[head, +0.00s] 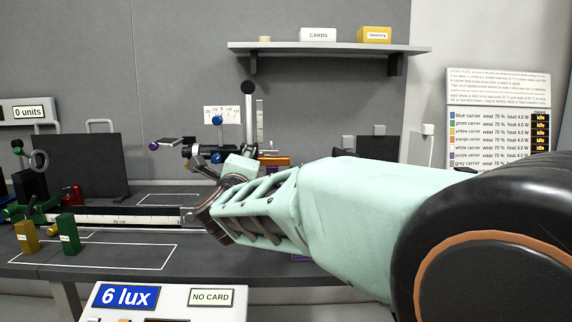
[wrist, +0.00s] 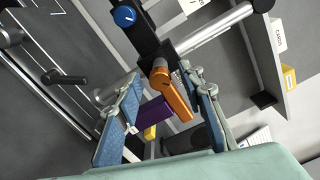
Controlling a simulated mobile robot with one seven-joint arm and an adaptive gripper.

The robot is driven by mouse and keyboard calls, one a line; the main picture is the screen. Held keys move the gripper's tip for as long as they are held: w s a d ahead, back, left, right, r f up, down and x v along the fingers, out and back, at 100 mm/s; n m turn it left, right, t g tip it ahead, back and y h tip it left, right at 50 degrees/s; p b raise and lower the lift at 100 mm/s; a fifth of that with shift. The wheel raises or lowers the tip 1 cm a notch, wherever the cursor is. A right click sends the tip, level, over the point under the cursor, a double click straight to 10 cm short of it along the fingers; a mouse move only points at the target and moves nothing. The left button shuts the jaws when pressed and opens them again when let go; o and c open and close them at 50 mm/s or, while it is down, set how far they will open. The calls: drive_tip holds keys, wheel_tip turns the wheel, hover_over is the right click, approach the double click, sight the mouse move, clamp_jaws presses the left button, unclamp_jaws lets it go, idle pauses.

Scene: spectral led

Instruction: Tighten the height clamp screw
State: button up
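Two blue knobs show there, an upper one (head: 216,120) and a lower one (head: 216,157); one blue knob (wrist: 124,16) shows at the top of the wrist view. An orange lever-like part (wrist: 174,92) hangs beneath the dark clamp body. I cannot tell which is the height clamp screw. My gripper (wrist: 160,112) is open, its blue-padded fingers apart on either side of the orange part. Contact is not visible. In the head view my arm hides part of the stand.
A purple block (wrist: 152,112) also shows between the fingers, farther back. A long rail (head: 120,216) runs along the bench, with yellow (head: 27,237) and green (head: 69,234) blocks in front. A shelf (head: 330,48) hangs above. A lux meter (head: 165,300) stands in front.

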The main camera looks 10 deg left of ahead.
drive_tip(key=v, duration=0.7)
drive_tip(key=shift+s, duration=0.3)
